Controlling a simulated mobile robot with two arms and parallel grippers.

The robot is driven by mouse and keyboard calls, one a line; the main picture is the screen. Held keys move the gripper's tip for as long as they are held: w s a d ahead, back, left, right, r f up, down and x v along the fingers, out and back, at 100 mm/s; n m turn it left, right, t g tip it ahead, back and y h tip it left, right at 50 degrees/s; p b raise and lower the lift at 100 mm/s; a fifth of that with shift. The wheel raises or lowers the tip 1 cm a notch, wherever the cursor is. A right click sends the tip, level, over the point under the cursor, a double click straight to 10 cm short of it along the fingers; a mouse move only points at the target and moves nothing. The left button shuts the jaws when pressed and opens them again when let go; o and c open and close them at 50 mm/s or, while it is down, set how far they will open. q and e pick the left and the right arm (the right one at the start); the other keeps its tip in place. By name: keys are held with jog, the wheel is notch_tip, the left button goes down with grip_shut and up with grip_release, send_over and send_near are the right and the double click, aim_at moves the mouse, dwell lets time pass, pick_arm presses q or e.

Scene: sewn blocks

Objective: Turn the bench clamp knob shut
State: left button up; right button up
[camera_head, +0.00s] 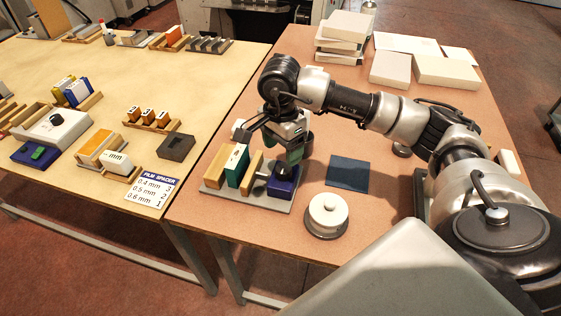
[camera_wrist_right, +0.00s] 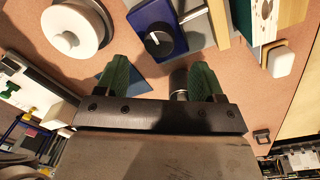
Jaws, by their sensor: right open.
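The bench clamp stands on a grey base plate (camera_head: 250,197) near the table's front left. On it are two wooden blocks, a green block (camera_head: 237,167) between them, and a blue block (camera_head: 284,189) at the right end. The blue block (camera_wrist_right: 148,14) carries a black knob (camera_wrist_right: 158,40) with a white pointer mark, seen from above in the right wrist view. My right gripper (camera_head: 287,148) hangs above the blue block, partly hiding its top. Its green fingers (camera_wrist_right: 160,72) are apart and empty, with the knob beyond their tips. My left gripper is not in view.
A white round lidded pot (camera_head: 327,213) stands right of the clamp, and a dark blue square (camera_head: 348,174) lies behind it. White boxes (camera_head: 390,69) are at the back. A yellowish table (camera_head: 95,63) with block sets and a film spacer card (camera_head: 153,192) is left.

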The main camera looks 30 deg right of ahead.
aim_at(284, 167)
jog(key=f, duration=0.2)
jog(key=f+p, duration=0.1)
jog(key=f, duration=0.2)
jog(key=shift+s+d+f, duration=0.1)
jog(key=shift+s, duration=0.1)
jog(key=shift+f, duration=0.35)
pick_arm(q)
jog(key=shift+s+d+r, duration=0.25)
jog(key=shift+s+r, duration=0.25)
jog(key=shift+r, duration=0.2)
pick_arm(e)
jog(key=shift+c, duration=0.4)
jog(key=c, duration=0.8)
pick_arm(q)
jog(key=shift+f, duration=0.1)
pick_arm(e)
jog(key=shift+c, duration=0.2)
